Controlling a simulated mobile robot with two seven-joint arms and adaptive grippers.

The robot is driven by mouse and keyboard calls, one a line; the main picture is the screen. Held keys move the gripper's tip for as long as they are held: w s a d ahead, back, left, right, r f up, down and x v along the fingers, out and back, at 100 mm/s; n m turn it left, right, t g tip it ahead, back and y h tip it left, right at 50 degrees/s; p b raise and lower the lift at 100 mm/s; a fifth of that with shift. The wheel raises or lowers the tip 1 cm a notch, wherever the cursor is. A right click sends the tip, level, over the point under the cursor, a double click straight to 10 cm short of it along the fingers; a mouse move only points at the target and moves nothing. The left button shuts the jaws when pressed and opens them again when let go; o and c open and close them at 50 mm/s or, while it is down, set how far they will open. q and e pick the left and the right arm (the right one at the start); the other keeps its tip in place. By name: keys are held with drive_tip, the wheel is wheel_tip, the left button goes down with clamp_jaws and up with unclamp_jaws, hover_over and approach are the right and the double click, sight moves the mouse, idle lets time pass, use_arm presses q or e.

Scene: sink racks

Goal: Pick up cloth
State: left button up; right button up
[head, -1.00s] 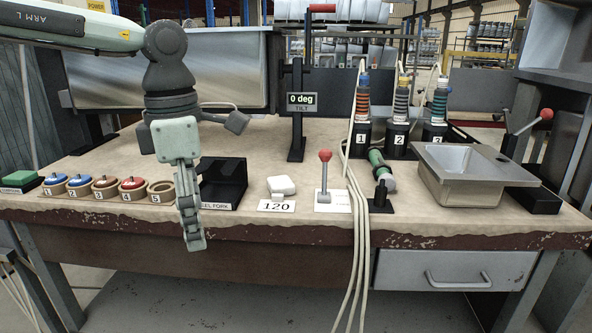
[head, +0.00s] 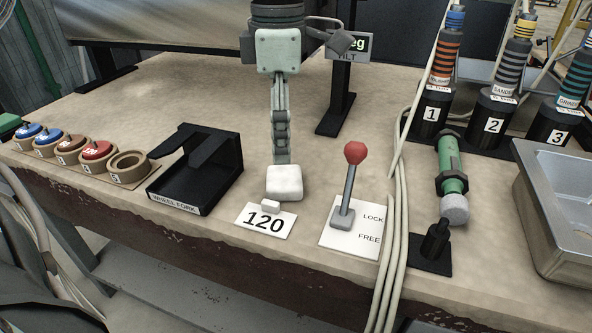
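The cloth (head: 284,184) is a small white folded pad on the bench top, just behind the label card marked 120 (head: 265,221). A small white piece (head: 270,205) lies at its front, on the card's back edge. My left gripper (head: 281,157) points down right over the back edge of the cloth, its tips at or just behind it. I see its fingers edge-on, one in line with the other, so the gap between them and any contact with the cloth are hidden. My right gripper is not in view.
The black wheel fork holder (head: 205,170) stands left of the cloth. A red-knobbed lever (head: 350,185) and hanging cables (head: 393,215) are to its right. A green tool (head: 452,165) and the metal sink (head: 560,240) lie further right. The bench behind the gripper is mostly clear.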

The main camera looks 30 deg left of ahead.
sight(284, 176)
use_arm(q)
wheel_tip(284, 176, down, 7)
drive_tip(key=shift+d+r, duration=0.1)
drive_tip(key=shift+d, duration=0.05)
drive_tip(key=c, duration=1.2)
drive_tip(key=shift+r, duration=0.1)
wheel_tip(284, 176, up, 10)
drive_tip(key=shift+f, duration=0.1)
